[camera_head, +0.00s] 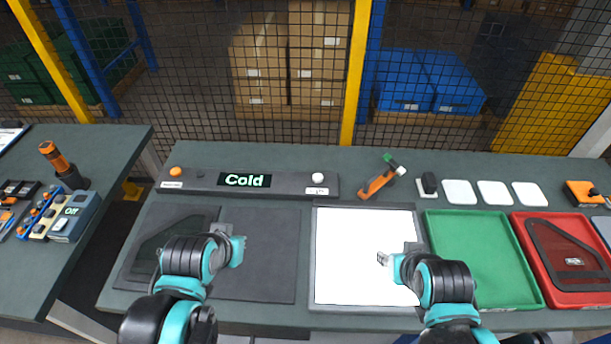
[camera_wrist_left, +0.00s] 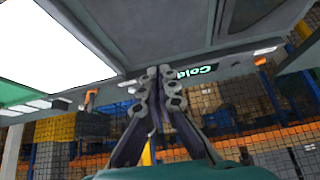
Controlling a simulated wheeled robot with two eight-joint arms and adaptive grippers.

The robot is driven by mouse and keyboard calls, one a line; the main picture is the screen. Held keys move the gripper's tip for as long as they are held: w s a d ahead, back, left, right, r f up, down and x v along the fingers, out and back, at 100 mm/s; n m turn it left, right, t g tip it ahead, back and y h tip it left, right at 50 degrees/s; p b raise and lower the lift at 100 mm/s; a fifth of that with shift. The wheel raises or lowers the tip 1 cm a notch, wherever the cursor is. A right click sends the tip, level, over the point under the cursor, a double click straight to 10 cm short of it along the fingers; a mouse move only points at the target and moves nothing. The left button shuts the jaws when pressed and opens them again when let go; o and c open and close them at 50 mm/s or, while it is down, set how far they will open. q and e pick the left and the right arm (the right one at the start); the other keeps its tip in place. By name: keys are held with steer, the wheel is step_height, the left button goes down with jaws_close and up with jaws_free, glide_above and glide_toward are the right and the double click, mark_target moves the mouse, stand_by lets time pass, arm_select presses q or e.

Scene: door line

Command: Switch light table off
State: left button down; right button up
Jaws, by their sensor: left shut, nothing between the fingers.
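The light table (camera_head: 340,245) is a flat panel with a bright white face and a dark frame, in the middle of the bench in the head view. Its white face also fills the upper left of the left wrist view (camera_wrist_left: 55,45). A dark control bar (camera_head: 290,183) behind it has a "Cold" display (camera_head: 244,180), an orange knob (camera_head: 175,171) and a white knob (camera_head: 318,178). My left gripper (camera_head: 239,250) is over the dark mat, left of the panel; its fingers are together and empty in the left wrist view (camera_wrist_left: 158,72). My right gripper (camera_head: 384,259) is over the panel's right part; its fingers are unclear.
A green tray (camera_head: 435,225) and a red tray (camera_head: 522,225) lie to the right. A mesh fence (camera_head: 200,110) stands beyond the bench.

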arm_select(q)
steer(key=w+d+r+m+p, duration=0.2)
steer(key=w+d+r+m, duration=0.15)
steer(key=w, duration=0.55)
steer(key=m+t+h+p, duration=0.1)
steer(key=m+h+p, duration=0.3)
steer(key=m, duration=0.6)
glide_above(317, 178)
step_height(317, 178, down, 7)
step_height(317, 178, down, 9)
steer(key=b, duration=0.6)
steer(key=shift+r, duration=0.1)
